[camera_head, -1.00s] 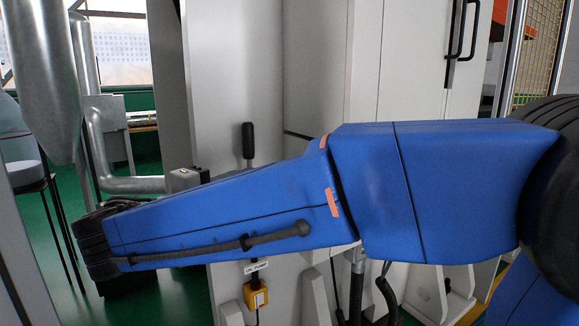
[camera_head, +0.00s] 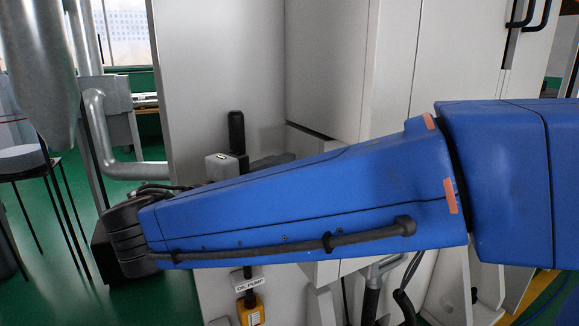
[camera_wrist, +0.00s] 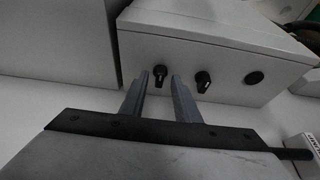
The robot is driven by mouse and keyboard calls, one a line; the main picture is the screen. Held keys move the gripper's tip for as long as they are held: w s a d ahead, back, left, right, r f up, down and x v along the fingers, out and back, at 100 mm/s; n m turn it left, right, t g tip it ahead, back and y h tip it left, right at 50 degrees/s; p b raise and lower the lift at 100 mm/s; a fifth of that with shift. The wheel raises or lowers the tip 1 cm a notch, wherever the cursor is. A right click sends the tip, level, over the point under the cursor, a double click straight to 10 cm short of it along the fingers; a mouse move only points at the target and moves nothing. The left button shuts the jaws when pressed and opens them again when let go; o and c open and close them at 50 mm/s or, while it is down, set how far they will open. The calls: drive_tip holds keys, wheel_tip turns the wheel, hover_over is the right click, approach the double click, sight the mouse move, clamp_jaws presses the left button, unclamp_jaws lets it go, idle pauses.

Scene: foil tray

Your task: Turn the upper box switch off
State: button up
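In the wrist view a pale grey box (camera_wrist: 215,55) carries a black rotary switch (camera_wrist: 160,73) on the left. A second black rotary switch (camera_wrist: 202,81) is in the middle, and a round black fitting (camera_wrist: 254,77) is on the right. My gripper (camera_wrist: 160,80) is open, with its two grey fingers apart. The left switch appears between the fingertips; I cannot tell whether they touch it. Nothing is held. In the head view my blue arm hides the gripper and most of what lies behind it. I cannot tell which switch is the upper one.
In the head view a tall pale cabinet (camera_head: 215,60) stands behind my arm. A small grey box (camera_head: 222,165) and a black upright handle (camera_head: 236,132) show above the arm. A yellow box (camera_head: 250,310) hangs below an oil pump label (camera_head: 250,284). A stool (camera_head: 30,165) stands left.

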drive_tip(key=shift+w+d, duration=0.1)
clamp_jaws()
idle(0.4)
drive_tip(key=n+g, duration=0.1)
drive_tip(key=n, duration=0.2)
drive_tip(key=n+g, duration=0.2)
drive_tip(key=n, duration=0.1)
drive_tip(key=n+g, duration=0.1)
drive_tip(key=n, duration=0.2)
drive_tip(key=shift+w+r+g, duration=0.25)
drive_tip(key=shift+r+g, duration=0.15)
idle(0.4)
